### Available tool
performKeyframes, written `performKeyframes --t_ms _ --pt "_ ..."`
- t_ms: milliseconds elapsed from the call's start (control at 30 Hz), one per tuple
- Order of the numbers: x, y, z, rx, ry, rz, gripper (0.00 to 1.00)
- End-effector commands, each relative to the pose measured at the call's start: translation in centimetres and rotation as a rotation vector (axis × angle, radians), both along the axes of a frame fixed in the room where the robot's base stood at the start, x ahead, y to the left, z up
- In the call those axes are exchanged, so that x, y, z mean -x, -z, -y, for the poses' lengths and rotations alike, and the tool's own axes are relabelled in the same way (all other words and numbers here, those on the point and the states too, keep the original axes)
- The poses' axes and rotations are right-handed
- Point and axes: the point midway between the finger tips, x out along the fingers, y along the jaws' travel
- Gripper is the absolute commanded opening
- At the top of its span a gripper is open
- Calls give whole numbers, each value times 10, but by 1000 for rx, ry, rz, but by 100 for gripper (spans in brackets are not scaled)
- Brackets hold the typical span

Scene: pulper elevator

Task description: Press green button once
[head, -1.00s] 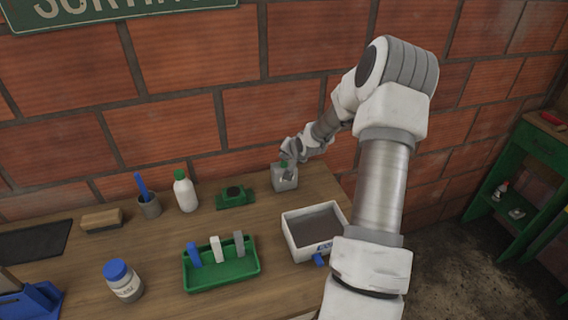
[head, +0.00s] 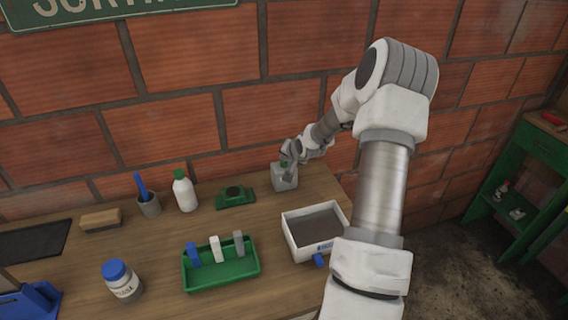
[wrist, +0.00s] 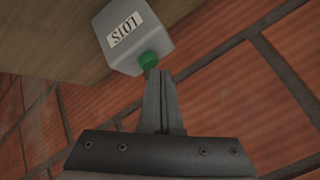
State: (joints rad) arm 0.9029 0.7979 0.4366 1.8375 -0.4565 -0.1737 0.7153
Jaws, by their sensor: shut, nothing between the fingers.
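The green button (wrist: 148,60) is a small round cap on a grey box labelled "LOTS" (wrist: 150,30) in the wrist view. In the head view the grey box (head: 285,181) stands at the back right of the bench against the brick wall, and the green button (head: 284,165) shows partly behind my gripper. My gripper (wrist: 160,72) is shut and empty. Its fingertips are right at the button in the wrist view; I cannot tell whether they touch it. My gripper also shows above the box in the head view (head: 290,168).
An open grey-white bin (head: 287,235) stands in front of the box. A green device with a dark top (head: 236,196) and a white bottle (head: 185,191) are to the left. A green tray (head: 215,278) with blocks lies nearer. The brick wall is close behind.

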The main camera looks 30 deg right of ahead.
Motion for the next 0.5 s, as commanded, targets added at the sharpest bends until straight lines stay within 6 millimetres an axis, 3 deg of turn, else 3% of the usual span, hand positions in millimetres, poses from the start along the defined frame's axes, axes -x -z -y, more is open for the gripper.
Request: performKeyframes --t_ms 500 --pt "0 6 0 0 0 0 0"
